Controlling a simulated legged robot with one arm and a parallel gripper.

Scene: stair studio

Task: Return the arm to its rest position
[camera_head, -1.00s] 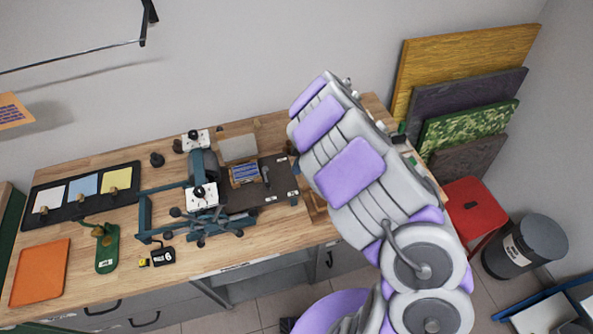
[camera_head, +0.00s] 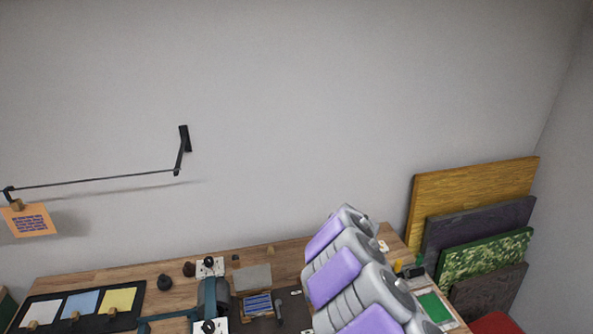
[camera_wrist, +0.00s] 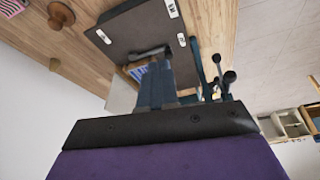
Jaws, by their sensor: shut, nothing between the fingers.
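In the head view my grey and purple arm (camera_head: 350,275) rises at the lower right, folded over the right end of the workbench. My gripper is not distinguishable there. In the wrist view the dark front of my gripper (camera_wrist: 158,85) shows at the lower middle, its narrow fingers together and empty. Beyond the fingers lies a dark board (camera_wrist: 135,35) with white labels and a dark handle on the bench. A blue printed card beside it is partly hidden by the fingers.
The wooden workbench (camera_head: 130,272) holds a teal device (camera_head: 214,296) and a dark tray with coloured cards (camera_head: 78,303). A wall rail (camera_head: 95,180) carries an orange note (camera_head: 27,220). Several panels (camera_head: 475,195) lean at right. The wall area above the bench is largely clear.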

